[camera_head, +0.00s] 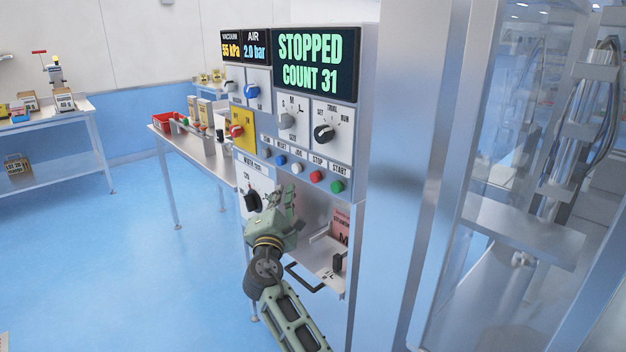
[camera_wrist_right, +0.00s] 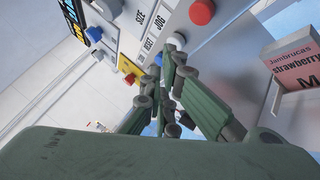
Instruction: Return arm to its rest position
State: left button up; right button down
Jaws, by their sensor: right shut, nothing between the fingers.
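My right arm comes in from the bottom in the head view, and its green gripper (camera_head: 284,204) is raised in front of the lower part of the control panel. The gripper is shut and empty. In the right wrist view its fingers (camera_wrist_right: 165,90) come together in front of the panel's buttons, with nothing between them. I cannot tell from these views whether a fingertip touches the panel. The control panel (camera_head: 268,130) has a display (camera_head: 316,62) reading "STOPPED COUNT 31". My left gripper is not in view.
Below the panel is an open drawer or tray (camera_head: 318,262) with a black handle, near a pink strawberry box (camera_head: 340,226); the box also shows in the right wrist view (camera_wrist_right: 293,70). A metal column (camera_head: 405,180) stands close at right. Tables with items stand at left over open blue floor.

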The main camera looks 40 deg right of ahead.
dwell(0.7)
jog(key=s+a+f+m+g+y, duration=0.1)
jog(key=s+a+f+y, duration=0.15)
jog(key=f, duration=1.05)
jog(key=s+a+f+g+y, duration=0.2)
jog(key=f+y, duration=0.1)
jog(key=f, duration=0.9)
jog(key=s+a+f+m+g+y, duration=0.1)
jog(key=s+a+f+y, duration=0.15)
jog(key=f, duration=1.05)
jog(key=s+a+f+m+g+y, duration=0.2)
jog(key=s+a+f, duration=0.1)
jog(key=s+f, duration=0.6)
jog(key=s+a+f+m+g+y, duration=0.1)
jog(key=s+a+f+g, duration=0.1)
jog(key=s+f, duration=0.6)
jog(key=s+a+f+m+g+y, duration=0.1)
jog(key=s+f, duration=0.5)
jog(key=s, duration=0.6)
jog(key=s+a+f+m+g, duration=0.2)
jog(key=s+f+m, duration=0.3)
jog(key=s, duration=0.8)
jog(key=s+a+f+m+g+y, duration=0.1)
jog(key=s+f, duration=0.5)
jog(key=s, duration=0.7)
jog(key=a+m+g, duration=0.1)
jog(key=g, duration=0.1)
jog(key=shift+f+m+g+y, duration=0.3)
jog(key=shift+f+m, duration=0.1)
